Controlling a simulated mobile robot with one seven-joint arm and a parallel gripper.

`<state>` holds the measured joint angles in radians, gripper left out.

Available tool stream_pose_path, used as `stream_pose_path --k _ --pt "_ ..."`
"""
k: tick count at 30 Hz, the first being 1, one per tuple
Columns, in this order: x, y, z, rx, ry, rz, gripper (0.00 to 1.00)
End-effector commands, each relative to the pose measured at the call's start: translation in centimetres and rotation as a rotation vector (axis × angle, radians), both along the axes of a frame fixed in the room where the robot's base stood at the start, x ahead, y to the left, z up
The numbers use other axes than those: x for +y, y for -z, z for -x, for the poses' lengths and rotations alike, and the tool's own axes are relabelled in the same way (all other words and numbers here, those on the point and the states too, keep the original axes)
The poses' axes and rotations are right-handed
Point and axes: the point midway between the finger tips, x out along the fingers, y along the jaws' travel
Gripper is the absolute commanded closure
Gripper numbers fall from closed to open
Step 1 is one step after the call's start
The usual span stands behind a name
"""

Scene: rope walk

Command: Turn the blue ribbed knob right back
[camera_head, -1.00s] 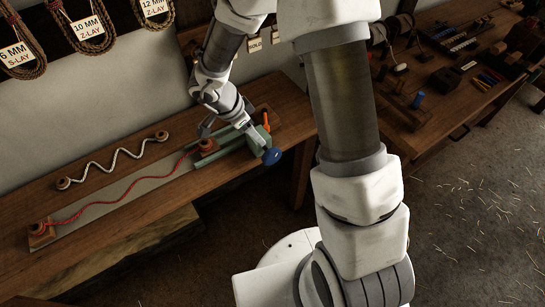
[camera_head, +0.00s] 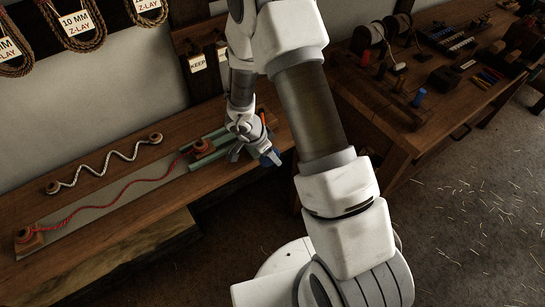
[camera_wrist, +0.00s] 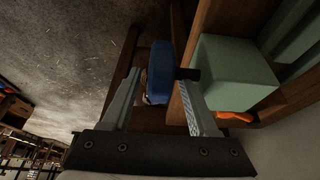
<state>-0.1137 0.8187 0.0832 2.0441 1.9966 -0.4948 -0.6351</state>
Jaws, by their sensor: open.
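The blue ribbed knob (camera_wrist: 158,72) shows in the wrist view between the two fingers of my gripper (camera_wrist: 160,80), which is open. A gap shows on the left; on the right the finger is close to the knob, and I cannot tell if it touches. A dark shaft (camera_wrist: 187,74) joins the knob's side to a green block (camera_wrist: 232,70). In the head view my gripper (camera_head: 255,156) is at the bench's front edge, and it hides most of the blue knob (camera_head: 268,160).
An orange lever (camera_wrist: 235,116) is near the green block. Another bench (camera_head: 375,110) with tools stands at right.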

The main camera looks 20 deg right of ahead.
Motion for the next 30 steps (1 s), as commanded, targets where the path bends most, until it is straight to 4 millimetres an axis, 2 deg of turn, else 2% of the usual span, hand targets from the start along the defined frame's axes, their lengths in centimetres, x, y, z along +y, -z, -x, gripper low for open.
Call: stream_pose_path --k 4,14,21,24,30 --pt "-0.45 1.11 -0.12 0.001 0.0 0.001 0.4" --pt "-0.54 1.27 -0.15 0.0 0.0 0.0 0.42" --pt "-0.54 1.25 -0.15 0.0 0.0 0.001 0.85" --pt "-0.53 1.26 -0.14 0.0 0.0 0.001 1.0" --pt "-0.52 1.27 -0.14 0.0 0.0 0.003 1.0"
